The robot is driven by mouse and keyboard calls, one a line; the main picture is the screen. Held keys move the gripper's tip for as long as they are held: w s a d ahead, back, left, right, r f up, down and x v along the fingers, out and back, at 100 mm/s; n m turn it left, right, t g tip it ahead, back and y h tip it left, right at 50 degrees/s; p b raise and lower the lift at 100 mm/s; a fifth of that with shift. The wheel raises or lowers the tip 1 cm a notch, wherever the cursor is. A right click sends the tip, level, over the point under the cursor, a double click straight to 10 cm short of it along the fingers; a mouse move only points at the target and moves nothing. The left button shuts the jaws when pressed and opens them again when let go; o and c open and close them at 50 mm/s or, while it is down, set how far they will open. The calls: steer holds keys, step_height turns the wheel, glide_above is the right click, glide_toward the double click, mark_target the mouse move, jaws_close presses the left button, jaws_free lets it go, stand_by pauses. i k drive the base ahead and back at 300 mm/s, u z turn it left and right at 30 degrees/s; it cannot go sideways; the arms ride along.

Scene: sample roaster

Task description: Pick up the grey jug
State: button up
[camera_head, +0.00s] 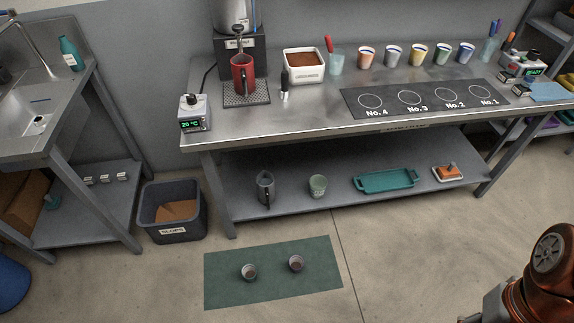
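The grey jug (265,188) stands upright on the lower shelf of the steel table, near the shelf's left end. It is dark grey, with its handle side toward me. Nothing touches it. At the bottom right, part of my orange arm shows, well apart from the jug. My gripper's fingers are not in view.
Beside the jug on the lower shelf (290,207) stand a pale green cup (318,186), a teal tray (385,181) and a small orange-topped box (448,172). A slops bin (172,234) stands left. Two small cups (249,271) (296,263) are on a green mat (225,292) in front.

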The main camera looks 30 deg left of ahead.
mark_target(264, 181)
steer(key=i, duration=0.9)
steer(key=u, duration=2.65)
